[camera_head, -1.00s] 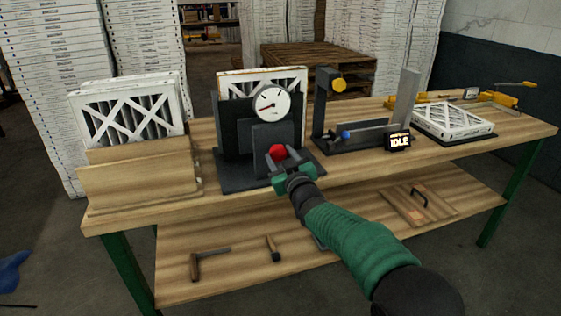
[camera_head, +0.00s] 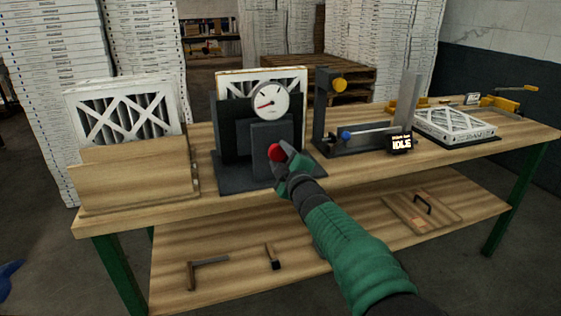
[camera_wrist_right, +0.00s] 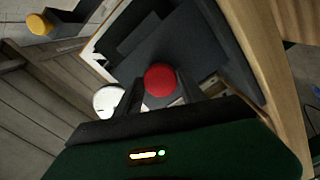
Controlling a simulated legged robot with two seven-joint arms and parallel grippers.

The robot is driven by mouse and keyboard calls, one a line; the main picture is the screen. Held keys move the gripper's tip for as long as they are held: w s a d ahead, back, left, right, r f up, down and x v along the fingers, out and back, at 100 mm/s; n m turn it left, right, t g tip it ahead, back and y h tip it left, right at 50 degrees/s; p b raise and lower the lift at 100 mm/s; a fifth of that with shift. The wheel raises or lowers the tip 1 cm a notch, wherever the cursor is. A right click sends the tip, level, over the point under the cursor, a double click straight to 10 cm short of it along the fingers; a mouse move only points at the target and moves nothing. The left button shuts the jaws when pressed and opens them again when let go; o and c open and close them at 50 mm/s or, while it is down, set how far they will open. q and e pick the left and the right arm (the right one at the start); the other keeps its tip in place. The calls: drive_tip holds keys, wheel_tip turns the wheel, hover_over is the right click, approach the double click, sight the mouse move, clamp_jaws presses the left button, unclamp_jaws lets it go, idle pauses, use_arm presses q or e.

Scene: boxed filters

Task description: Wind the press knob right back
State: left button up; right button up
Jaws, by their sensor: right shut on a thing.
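The red press knob (camera_head: 276,152) sits on the front of the dark grey press (camera_head: 232,178). The press has a round white gauge (camera_head: 270,101) on top and a white framed filter (camera_head: 293,79) standing in it. My right gripper (camera_head: 284,162) is at the knob and shut on it, its wrist rolled. In the right wrist view the red knob (camera_wrist_right: 160,80) lies between the two dark fingers. My left gripper is not in view.
Filters (camera_head: 124,118) stand in a wooden holder (camera_head: 134,181) at left. A fixture with a yellow knob (camera_head: 340,84), an IDLE display (camera_head: 400,144) and a flat filter (camera_head: 455,125) are at right. Tools (camera_head: 206,262) lie on the lower shelf.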

drive_tip(key=shift+a+f+n, duration=0.3)
drive_tip(key=shift+n, duration=0.1)
drive_tip(key=o, duration=1.1)
drive_tip(key=shift+s+r, duration=0.1)
drive_tip(key=shift+o, duration=1.3)
drive_tip(key=shift+a, duration=0.1)
drive_tip(key=shift+a+r, duration=0.1)
drive_tip(key=v, duration=1.6)
drive_tip(key=shift+s, duration=0.3)
